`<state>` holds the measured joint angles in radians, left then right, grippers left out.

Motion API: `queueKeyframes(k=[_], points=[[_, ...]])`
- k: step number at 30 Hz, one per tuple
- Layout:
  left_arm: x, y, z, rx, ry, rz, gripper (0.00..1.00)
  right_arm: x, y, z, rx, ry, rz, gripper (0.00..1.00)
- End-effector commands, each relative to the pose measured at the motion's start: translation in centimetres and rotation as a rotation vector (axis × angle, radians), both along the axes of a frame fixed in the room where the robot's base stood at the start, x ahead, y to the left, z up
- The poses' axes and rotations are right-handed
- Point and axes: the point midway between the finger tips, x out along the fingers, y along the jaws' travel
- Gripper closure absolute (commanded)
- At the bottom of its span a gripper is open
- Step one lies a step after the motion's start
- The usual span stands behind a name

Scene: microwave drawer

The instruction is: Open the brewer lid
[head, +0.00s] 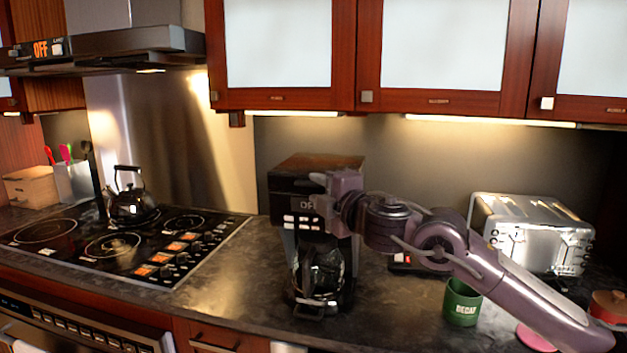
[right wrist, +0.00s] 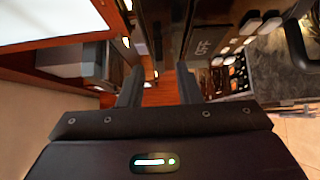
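The black brewer (head: 290,190) stands on the counter with a glass carafe (head: 320,270) in its lower part. Its brown-topped lid (head: 318,161) looks flat and closed. My right gripper (head: 318,178) is at the upper front of the brewer, just below the lid's front edge, and partly covers the display. In the right wrist view the two fingers (right wrist: 160,85) are apart with nothing held between them. The brewer's front with its display and buttons (right wrist: 205,48) is just to their right. I cannot tell whether a finger touches the lid. My left gripper is not in view.
A stove (head: 120,245) with a black kettle (head: 132,205) is at the left. A silver toaster (head: 535,235) and a green decaf mug (head: 462,303) are at the right. Wall cabinets (head: 450,110) hang above the brewer. The counter left of the brewer is clear.

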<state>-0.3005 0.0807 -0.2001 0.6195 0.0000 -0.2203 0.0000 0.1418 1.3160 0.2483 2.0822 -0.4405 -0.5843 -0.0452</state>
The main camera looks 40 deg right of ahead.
Motion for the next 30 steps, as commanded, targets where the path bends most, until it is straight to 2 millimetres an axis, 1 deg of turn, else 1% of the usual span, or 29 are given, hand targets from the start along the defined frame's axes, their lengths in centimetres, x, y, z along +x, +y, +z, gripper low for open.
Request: queueKeyframes(k=[1,9,20,21,28,30], points=[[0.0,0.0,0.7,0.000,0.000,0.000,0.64,0.5,-0.1,0.5,0.008,-0.004,-0.001,0.69],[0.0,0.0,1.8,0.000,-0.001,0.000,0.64,2.1,-0.2,0.2,0.005,-0.001,0.000,0.69],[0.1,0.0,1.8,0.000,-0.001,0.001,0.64,2.4,-0.1,-0.1,0.003,0.000,0.000,0.69],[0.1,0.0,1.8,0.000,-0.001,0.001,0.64,2.4,-0.1,-0.1,0.003,0.000,0.000,0.70],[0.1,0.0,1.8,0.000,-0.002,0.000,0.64,2.4,-0.1,0.0,0.003,0.000,0.000,1.00],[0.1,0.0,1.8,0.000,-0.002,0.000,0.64,2.4,-0.1,-0.1,0.003,0.000,0.000,1.00]])
